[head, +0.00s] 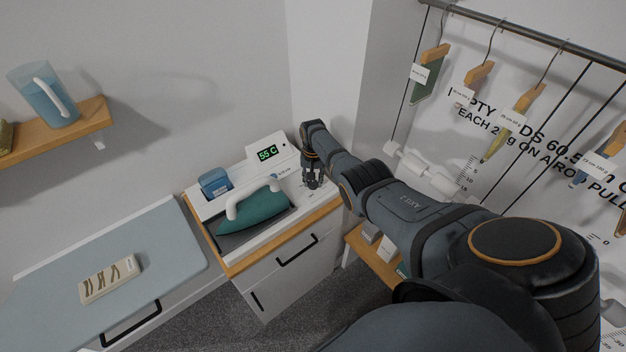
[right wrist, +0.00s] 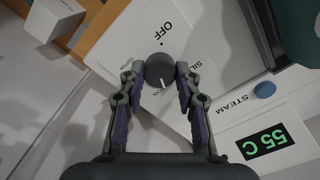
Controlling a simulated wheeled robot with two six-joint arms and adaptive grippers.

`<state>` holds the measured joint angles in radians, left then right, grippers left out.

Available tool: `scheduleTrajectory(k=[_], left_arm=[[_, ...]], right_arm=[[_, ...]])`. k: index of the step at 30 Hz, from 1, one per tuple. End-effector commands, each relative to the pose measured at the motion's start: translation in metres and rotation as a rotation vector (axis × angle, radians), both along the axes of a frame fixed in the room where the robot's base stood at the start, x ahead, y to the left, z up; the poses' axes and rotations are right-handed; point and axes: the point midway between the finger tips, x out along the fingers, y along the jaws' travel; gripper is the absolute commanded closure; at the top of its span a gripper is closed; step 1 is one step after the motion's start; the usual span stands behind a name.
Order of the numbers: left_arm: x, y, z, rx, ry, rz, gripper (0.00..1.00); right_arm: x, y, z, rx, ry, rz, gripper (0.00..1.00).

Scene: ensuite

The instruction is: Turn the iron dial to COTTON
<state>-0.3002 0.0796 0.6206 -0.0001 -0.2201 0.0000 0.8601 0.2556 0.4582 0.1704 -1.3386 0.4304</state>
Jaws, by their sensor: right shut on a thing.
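The iron dial is a dark grey round knob (right wrist: 160,70) on a white panel (right wrist: 150,30). Its short white pointer line faces the bottom of the right wrist view, away from the OFF mark. Small labels around it are partly covered and hard to read; one on the right begins like SILK. My right gripper (right wrist: 162,80) is shut on the knob, with a finger on each side; in the head view the gripper (head: 313,181) points down at the panel's right end. The teal iron (head: 262,215) with a white handle rests left of it. My left gripper is out of view.
A green display (head: 267,153) reads 55 C behind the iron. A blue button (right wrist: 264,90) marked STEAM is near the knob. A blue box (head: 214,183) stands at the left. An ironing board (head: 170,245) and a hanging rail (head: 520,40) flank the station.

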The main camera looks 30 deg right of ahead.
Motion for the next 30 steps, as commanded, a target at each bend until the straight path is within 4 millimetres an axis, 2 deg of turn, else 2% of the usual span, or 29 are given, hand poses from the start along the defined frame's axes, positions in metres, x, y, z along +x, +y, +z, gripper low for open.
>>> scheduleTrajectory(k=[30], left_arm=[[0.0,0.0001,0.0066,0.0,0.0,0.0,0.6]], right_arm=[[0.0016,-0.001,0.0021,-0.001,-0.005,-0.961,0.99]])
